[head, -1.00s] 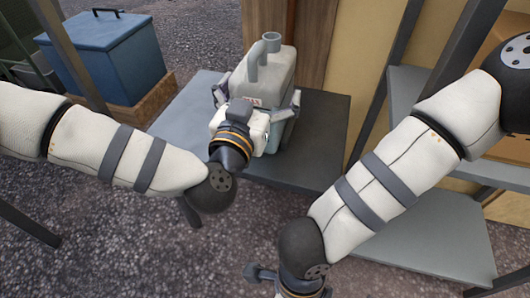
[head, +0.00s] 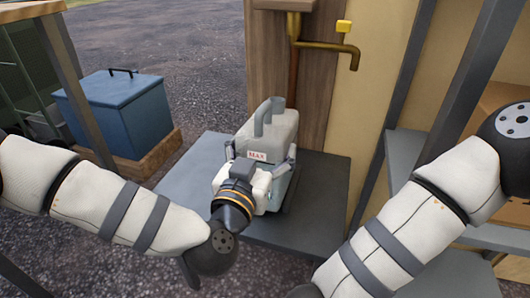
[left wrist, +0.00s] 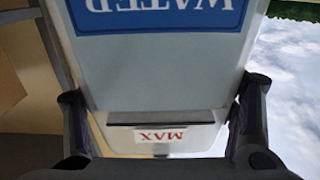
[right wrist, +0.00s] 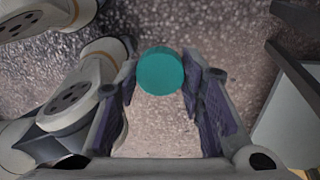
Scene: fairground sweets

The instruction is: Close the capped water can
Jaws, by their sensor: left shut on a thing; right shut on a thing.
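The water can (head: 275,125) is pale grey with a looped handle on top and a MAX label. It stands upright on the grey table in the head view. Its front fills the left wrist view (left wrist: 160,75), upside down, with a blue WATER label. My left gripper (head: 263,156) is shut on the can, one finger on each side. A round teal cap (right wrist: 160,72) sits between the fingertips of my right gripper (right wrist: 160,82), which is shut on it, over gravel and apart from the can. The can's mouth is not clear to see.
The grey table (head: 190,185) has bare room left of the can. A brass tap with a yellow handle (head: 343,27) sticks out of the wall behind. A blue box (head: 118,110) stands at the left. Metal shelving (head: 400,160) stands at the right.

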